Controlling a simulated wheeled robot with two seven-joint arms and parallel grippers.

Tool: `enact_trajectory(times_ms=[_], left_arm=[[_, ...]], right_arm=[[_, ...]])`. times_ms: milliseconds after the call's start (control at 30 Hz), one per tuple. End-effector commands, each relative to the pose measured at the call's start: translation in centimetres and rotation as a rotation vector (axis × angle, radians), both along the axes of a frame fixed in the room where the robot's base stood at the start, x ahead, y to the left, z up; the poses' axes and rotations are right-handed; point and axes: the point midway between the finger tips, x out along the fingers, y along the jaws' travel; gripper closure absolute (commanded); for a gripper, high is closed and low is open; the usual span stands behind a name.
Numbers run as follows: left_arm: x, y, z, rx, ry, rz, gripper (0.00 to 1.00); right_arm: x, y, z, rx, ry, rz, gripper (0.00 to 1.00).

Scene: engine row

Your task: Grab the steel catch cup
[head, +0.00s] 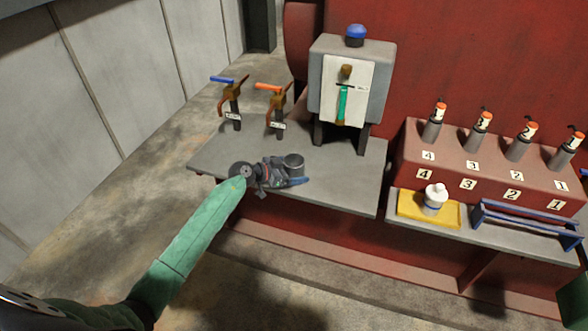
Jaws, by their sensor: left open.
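The steel catch cup (294,162) is a small grey open-topped cylinder. It stands on the grey shelf (340,182) below the grey box unit. My left gripper (283,176) reaches in from the left along the shelf's front edge. Its jaws are open and lie close to the cup's left and front sides. I cannot tell whether a finger touches the cup. My right gripper is not identifiable; only a green part shows at the lower right edge.
Two taps, one with a blue lever (229,80) and one with an orange lever (270,87), stand on the shelf behind. A grey box (378,85) has a blue knob.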

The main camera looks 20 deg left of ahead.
Motion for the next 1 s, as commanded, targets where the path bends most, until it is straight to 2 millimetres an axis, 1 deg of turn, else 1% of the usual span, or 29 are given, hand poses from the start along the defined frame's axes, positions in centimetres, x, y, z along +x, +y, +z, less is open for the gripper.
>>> enact_trajectory(times_ms=[167, 200, 267, 400, 433, 467, 767, 867, 933, 1000], left_arm=[[0.0, 0.0, 0.0, 0.000, 0.000, 0.000, 0.08], [0.0, 0.0, 0.0, 0.000, 0.000, 0.000, 0.10], [0.0, 0.0, 0.0, 0.000, 0.000, 0.000, 0.22], [0.0, 0.0, 0.0, 0.000, 0.000, 0.000, 0.49], [0.0, 0.0, 0.0, 0.000, 0.000, 0.000, 0.55], [0.0, 0.0, 0.0, 0.000, 0.000, 0.000, 0.58], [0.0, 0.0, 0.3, 0.000, -0.001, 0.000, 0.58], [0.1, 0.1, 1.2, 0.001, -0.004, 0.000, 0.58], [0.1, 0.0, 2.2, 0.001, -0.006, -0.001, 0.58], [0.1, 0.0, 3.5, 0.002, -0.008, -0.001, 0.58]], right_arm=[[0.0, 0.0, 0.0, 0.000, 0.000, 0.000, 0.64], [0.0, 0.0, 0.0, 0.000, 0.000, 0.000, 0.64], [0.0, 0.0, 0.0, 0.000, 0.000, 0.000, 0.64], [-0.1, 0.0, 0.0, 0.000, 0.001, 0.000, 0.64], [0.0, 0.0, 0.0, 0.000, 0.001, 0.000, 0.64], [-0.1, 0.0, 0.0, 0.000, 0.001, 0.000, 0.64], [-0.1, -0.1, -0.1, -0.001, 0.003, 0.000, 0.64], [-0.1, 0.0, -0.1, -0.002, 0.009, 0.000, 0.64], [0.2, 0.1, 0.3, -0.001, 0.010, -0.001, 0.64], [0.1, 0.6, 1.6, 0.005, 0.012, -0.003, 0.64]])
